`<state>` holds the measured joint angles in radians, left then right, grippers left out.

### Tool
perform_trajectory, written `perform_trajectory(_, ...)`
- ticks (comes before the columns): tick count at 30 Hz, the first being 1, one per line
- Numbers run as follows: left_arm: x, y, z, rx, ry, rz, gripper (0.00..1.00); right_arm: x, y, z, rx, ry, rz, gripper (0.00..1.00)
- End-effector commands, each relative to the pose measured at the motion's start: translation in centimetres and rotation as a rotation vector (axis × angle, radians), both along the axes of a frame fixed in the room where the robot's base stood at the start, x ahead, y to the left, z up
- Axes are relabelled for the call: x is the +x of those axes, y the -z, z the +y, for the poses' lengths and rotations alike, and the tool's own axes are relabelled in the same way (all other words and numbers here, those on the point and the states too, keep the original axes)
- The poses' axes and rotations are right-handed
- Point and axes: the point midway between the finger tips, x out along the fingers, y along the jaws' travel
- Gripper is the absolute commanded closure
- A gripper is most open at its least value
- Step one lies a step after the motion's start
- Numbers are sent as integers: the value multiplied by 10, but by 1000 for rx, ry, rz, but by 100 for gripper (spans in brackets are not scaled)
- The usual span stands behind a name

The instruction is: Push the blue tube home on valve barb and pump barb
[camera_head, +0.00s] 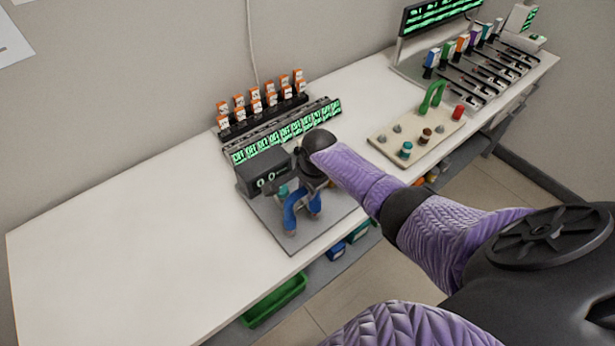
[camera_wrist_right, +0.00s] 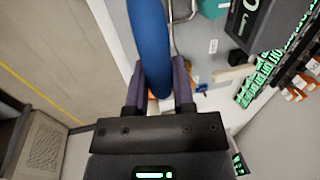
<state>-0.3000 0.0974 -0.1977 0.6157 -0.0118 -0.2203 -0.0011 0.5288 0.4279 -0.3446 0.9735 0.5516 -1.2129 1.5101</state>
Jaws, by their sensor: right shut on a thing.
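The blue tube (camera_head: 291,213) is bent into an arch over a grey base plate (camera_head: 267,216), close to a black box unit (camera_head: 262,172). One tube end is at a small grey fitting (camera_head: 290,232) near the plate's front; how far it sits on is too small to tell. The other end is near the gripper, and its seating cannot be told. My right gripper (camera_head: 310,181) is above the plate, shut on the blue tube, which also passes between the fingers in the right wrist view (camera_wrist_right: 150,45). I cannot tell the valve barb from the pump barb. My left gripper is out of view.
Behind the plate stand a row of green-lit displays (camera_head: 290,135) and a rack of orange-capped vials (camera_head: 262,106). A beige board (camera_head: 400,150) with a green handle lies to the right. The table (camera_head: 130,240) is clear on the left. A green bin (camera_head: 275,300) sits below.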

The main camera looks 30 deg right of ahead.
Motion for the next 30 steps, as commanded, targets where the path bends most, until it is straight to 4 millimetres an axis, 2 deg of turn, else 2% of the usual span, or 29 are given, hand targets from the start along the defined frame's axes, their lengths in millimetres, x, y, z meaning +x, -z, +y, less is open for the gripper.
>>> perform_trajectory(18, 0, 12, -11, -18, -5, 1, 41, 0, 16, 0, -1, 0, 0, 100)
perform_trajectory(30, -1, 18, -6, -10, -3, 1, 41, 0, 27, 0, 0, 0, 2, 100)
